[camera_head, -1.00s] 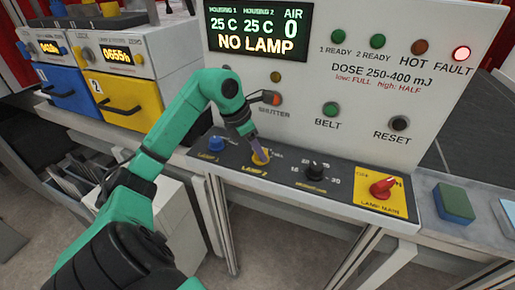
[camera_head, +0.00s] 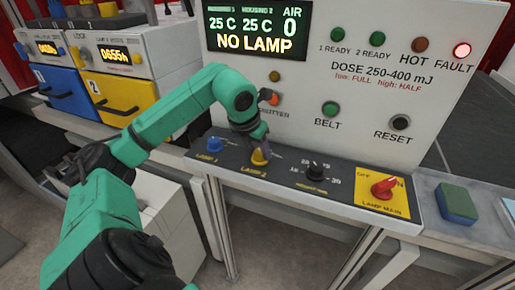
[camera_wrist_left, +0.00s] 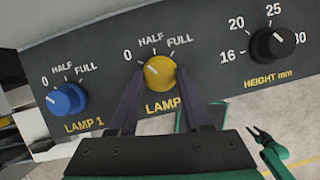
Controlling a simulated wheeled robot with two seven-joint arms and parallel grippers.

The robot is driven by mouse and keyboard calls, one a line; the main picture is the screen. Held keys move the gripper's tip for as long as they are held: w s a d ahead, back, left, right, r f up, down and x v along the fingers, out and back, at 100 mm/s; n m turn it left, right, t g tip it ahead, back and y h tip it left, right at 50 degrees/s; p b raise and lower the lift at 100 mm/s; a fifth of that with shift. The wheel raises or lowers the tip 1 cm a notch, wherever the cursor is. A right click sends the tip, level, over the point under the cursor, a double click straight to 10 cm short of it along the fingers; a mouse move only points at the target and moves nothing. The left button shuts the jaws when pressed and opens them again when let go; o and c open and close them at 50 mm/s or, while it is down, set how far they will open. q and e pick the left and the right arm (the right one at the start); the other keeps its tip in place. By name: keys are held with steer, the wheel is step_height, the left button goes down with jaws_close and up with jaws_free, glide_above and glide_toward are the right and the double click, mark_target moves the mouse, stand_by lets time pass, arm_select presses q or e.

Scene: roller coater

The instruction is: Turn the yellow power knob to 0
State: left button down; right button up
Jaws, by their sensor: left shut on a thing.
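The yellow power knob (camera_head: 260,156), labelled LAMP 2 in the head view, sits on the dark sloped panel. In the left wrist view the yellow knob (camera_wrist_left: 160,73) has a white mark pointing up and left, on the side of 0 and HALF; its exact setting is hard to tell. My left gripper (camera_wrist_left: 161,88) is shut on the knob, one purple-grey finger on each side of it. In the head view its wrist partly covers the knob. My right gripper (camera_wrist_left: 260,136) shows small in the left wrist view, away from the panel, its dark fingers apart.
The blue LAMP 1 knob (camera_head: 215,145) is left of the yellow knob. The black height knob (camera_head: 315,171) and red LAMP MAIN switch (camera_head: 384,187) are right. The display (camera_head: 257,31) reads NO LAMP. The orange shutter button (camera_head: 273,99) is close behind my left wrist.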

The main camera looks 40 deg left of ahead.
arm_select(q)
steer(key=shift+r+n+y+p, duration=0.1)
steer(key=shift+n+y+p, duration=0.3)
steer(key=shift+n+p, duration=0.45)
steer(key=shift+n, duration=0.25)
steer(key=shift+c, duration=1.8)
jaws_free()
steer(key=p+v, duration=0.1)
steer(key=v, duration=1.3)
steer(key=shift+d+r+p, duration=0.2)
steer(key=shift+p, duration=0.15)
